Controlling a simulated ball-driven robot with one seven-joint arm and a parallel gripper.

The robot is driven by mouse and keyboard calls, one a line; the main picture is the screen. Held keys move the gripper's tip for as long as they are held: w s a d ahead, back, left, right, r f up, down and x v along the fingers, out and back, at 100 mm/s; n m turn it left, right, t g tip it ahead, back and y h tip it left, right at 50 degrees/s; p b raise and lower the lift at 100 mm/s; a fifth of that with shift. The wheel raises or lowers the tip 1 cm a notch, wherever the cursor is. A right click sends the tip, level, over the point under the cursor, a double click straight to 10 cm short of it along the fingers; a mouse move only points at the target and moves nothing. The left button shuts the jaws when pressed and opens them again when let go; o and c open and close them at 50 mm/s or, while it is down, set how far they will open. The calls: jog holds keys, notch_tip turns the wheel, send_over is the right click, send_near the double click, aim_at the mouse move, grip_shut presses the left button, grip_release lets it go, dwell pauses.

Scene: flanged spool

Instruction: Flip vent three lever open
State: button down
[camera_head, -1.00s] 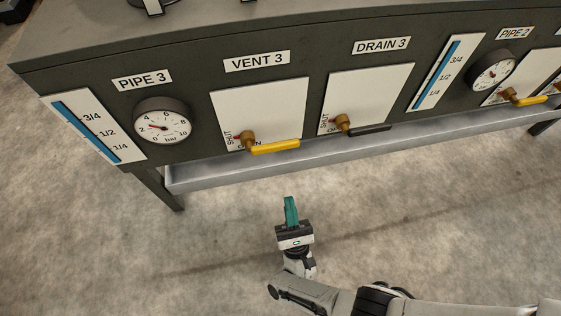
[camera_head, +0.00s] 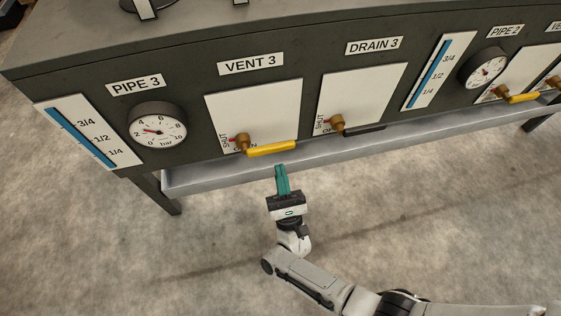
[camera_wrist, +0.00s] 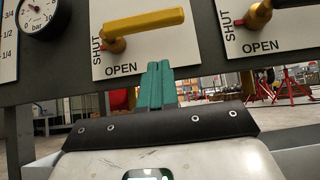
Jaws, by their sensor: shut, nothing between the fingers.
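The vent three lever (camera_head: 271,149) is a yellow handle on a brass valve, on the white panel under the VENT 3 label (camera_head: 251,64). The handle points to the right, roughly level, away from the SHUT mark at its left; OPEN is lettered below the pivot. In the wrist view the yellow lever (camera_wrist: 145,25) lies above my fingers, tilted slightly up to the right. My gripper (camera_head: 281,170) has teal fingers, shut and empty, just below the handle in the head view. In the wrist view the fingertips (camera_wrist: 158,68) show under the lever, with a visible gap.
A grey metal trough (camera_head: 215,176) runs along the panel's foot, close to my fingers. The drain three valve (camera_head: 337,124) with a dark handle is to the right. The PIPE 3 gauge (camera_head: 157,127) is to the left. The floor in front is clear.

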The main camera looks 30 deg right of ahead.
jog(key=shift+w+d+r, duration=0.1)
jog(key=shift+w+r, duration=0.05)
jog(key=shift+r, duration=1.05)
jog(key=shift+w+r, duration=0.15)
jog(key=shift+r, duration=1)
jog(key=shift+r+n+y, duration=0.1)
jog(key=shift+n+y, duration=0.3)
jog(key=shift+y, duration=0.1)
